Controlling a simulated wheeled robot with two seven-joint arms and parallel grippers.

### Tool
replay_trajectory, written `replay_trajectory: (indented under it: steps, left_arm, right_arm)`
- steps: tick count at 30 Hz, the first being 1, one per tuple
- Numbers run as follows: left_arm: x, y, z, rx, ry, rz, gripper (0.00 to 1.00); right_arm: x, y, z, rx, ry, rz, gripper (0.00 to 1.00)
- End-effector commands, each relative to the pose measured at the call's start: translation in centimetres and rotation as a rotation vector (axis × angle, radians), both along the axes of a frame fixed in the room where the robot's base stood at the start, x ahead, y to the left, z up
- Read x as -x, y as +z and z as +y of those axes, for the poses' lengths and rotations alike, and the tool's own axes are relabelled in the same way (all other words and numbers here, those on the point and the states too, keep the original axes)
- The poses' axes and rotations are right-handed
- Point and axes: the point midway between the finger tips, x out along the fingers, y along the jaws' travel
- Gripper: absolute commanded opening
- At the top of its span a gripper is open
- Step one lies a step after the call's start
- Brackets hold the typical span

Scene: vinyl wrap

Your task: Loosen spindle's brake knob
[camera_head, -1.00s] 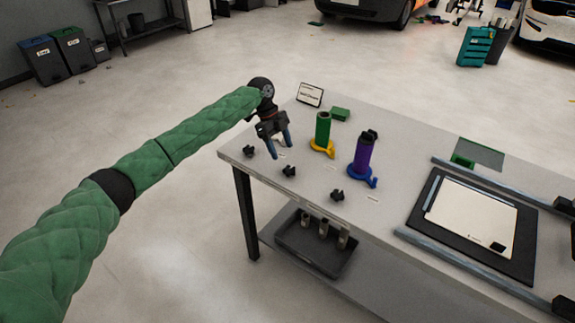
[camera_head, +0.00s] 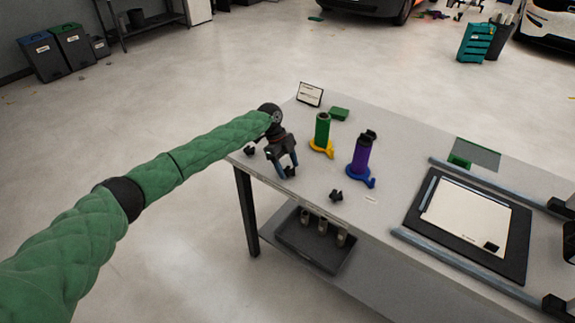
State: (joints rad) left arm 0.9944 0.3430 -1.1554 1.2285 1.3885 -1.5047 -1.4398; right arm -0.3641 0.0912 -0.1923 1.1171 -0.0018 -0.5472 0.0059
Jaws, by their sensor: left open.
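My left gripper (camera_head: 286,170) points down at the front left edge of the table, with its two blue-tipped fingers spread. A small black knob (camera_head: 290,172) shows at or between its fingertips; I cannot tell if they touch it. Another black knob (camera_head: 249,150) sits to the left and a third black knob (camera_head: 336,195) to the right. Behind them stand a green roll (camera_head: 322,130) on a yellow base (camera_head: 321,150) and a purple roll (camera_head: 361,155) on a blue base (camera_head: 362,182). A black piece tops the purple roll. My right gripper is out of view.
The grey table (camera_head: 400,150) also bears a small sign (camera_head: 310,94), a green block (camera_head: 339,113) and a dark board with a white panel (camera_head: 470,215) between rails. A dark tray (camera_head: 310,250) with several cylinders stands on the shelf below.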

Motion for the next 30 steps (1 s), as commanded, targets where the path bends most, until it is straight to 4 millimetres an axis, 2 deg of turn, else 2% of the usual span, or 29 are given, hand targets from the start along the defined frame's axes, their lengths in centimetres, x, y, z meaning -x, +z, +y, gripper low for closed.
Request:
replay_trajectory:
  steps: [3,9,10,20,30]
  left_arm:
    - [0.0,0.0,0.0,0.0,0.0,0.0,0.6]
    - [0.0,0.02,0.01,0.0,0.0,0.0,0.21]
    - [0.0,0.02,0.01,0.0,0.0,0.0,0.17]
    - [0.03,0.07,0.01,0.001,0.043,0.0,0.17]
    - [0.26,0.09,0.06,0.003,0.269,-0.001,0.17]
  right_arm:
    - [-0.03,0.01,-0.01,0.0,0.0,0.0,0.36]
    - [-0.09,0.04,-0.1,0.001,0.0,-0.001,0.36]
    - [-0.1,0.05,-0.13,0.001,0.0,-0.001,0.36]
    - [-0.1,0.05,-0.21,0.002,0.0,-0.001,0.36]
    - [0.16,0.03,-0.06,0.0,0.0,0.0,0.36]
